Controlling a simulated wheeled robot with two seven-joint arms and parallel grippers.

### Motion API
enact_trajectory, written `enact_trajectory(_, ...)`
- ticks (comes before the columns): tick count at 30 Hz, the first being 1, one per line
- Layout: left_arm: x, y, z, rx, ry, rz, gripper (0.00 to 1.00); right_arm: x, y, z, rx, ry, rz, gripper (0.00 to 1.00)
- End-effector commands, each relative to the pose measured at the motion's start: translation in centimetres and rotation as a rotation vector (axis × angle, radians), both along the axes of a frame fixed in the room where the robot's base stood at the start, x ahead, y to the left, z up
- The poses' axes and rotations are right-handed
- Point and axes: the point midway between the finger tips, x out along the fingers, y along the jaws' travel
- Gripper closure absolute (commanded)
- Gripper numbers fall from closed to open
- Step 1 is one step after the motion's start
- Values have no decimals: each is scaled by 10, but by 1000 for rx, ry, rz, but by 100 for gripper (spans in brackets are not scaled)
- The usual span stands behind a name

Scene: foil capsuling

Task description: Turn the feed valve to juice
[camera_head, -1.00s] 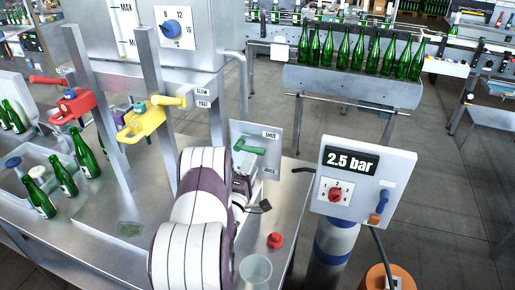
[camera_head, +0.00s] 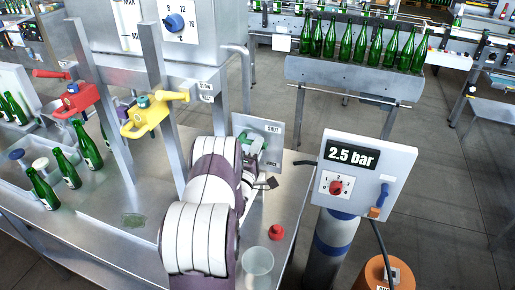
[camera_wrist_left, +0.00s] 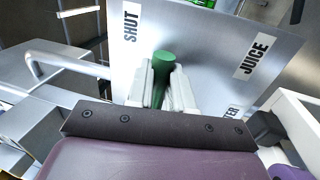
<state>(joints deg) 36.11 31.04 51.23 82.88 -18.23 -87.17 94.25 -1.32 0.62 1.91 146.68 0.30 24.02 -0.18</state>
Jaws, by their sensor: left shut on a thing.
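The feed valve's metal plate (camera_head: 270,131) stands at the middle of the head view, beyond my left arm. Its green handle (camera_head: 251,145) is partly hidden by my left gripper (camera_head: 247,160). In the left wrist view the plate (camera_wrist_left: 210,45) carries a SHUT label at upper left, a JUICE label at right and a partly covered label ending in "TER". The green handle (camera_wrist_left: 164,62) lies between the SHUT and JUICE labels. My left gripper (camera_wrist_left: 164,88) is shut on it, one finger on each side. My right gripper is not in view.
A yellow valve (camera_head: 145,118) and a red valve (camera_head: 73,98) are left of the plate. A red knob (camera_head: 277,232) and a clear cup (camera_head: 257,262) are on the steel bench near my arm. The 2.5 bar gauge box (camera_head: 365,178) stands at right.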

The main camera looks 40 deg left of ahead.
Motion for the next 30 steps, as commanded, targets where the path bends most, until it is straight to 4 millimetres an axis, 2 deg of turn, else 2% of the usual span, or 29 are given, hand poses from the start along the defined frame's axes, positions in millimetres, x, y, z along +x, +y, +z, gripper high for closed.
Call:
enact_trajectory(8, -1, 1, -12, 104, 32, 1, 100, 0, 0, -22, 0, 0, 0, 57)
enact_trajectory(21, -3, 8, -34, 448, 143, 1, 100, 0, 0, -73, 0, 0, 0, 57)
enact_trajectory(30, -5, 15, -42, 634, 204, 0, 100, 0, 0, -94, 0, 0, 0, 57)
